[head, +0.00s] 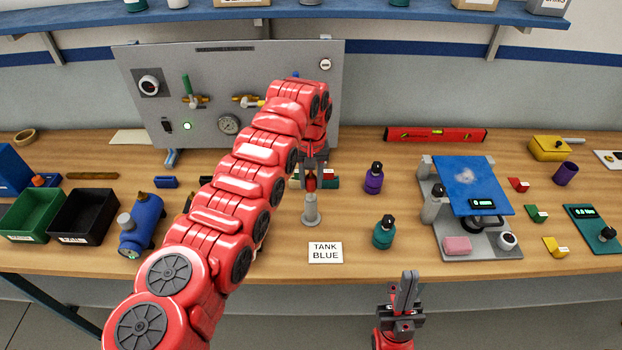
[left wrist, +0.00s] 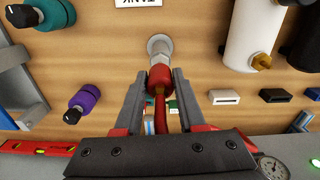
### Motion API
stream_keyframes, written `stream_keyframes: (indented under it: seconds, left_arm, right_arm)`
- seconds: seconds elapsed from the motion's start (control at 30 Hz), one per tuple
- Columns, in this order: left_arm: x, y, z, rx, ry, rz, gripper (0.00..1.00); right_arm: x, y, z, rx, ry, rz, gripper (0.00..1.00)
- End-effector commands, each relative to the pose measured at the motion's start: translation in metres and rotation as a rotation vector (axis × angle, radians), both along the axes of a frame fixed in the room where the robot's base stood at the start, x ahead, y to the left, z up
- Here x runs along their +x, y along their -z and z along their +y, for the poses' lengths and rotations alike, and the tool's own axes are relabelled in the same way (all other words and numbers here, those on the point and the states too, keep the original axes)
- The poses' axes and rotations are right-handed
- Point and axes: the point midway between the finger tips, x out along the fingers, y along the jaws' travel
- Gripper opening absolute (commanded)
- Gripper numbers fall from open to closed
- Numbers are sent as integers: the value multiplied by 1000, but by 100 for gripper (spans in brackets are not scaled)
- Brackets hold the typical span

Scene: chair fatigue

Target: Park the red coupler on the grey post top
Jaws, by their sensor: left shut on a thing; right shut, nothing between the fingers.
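The red coupler (head: 311,183) is upright between the fingers of my left gripper (head: 313,172), directly over the grey post (head: 311,212). My right gripper (head: 407,280) is shut and empty at the table's front edge, away from the post.
A TANK BLUE card (head: 325,252) lies in front of the post. A purple bottle (head: 374,180) and a teal bottle (head: 383,234) stand to its right. A grey panel (head: 225,75) with valves and a gauge stands behind. A white cylinder (left wrist: 250,35) shows in the wrist view.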

Motion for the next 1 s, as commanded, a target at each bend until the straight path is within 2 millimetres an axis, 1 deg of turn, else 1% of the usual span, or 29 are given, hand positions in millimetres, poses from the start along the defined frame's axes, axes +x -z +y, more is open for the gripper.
stream_keyframes:
  seconds: [1.0]
  left_arm:
    - [0,27,0,0,0,1,0]
  right_arm:
    - [0,18,0,0,0,0,0]
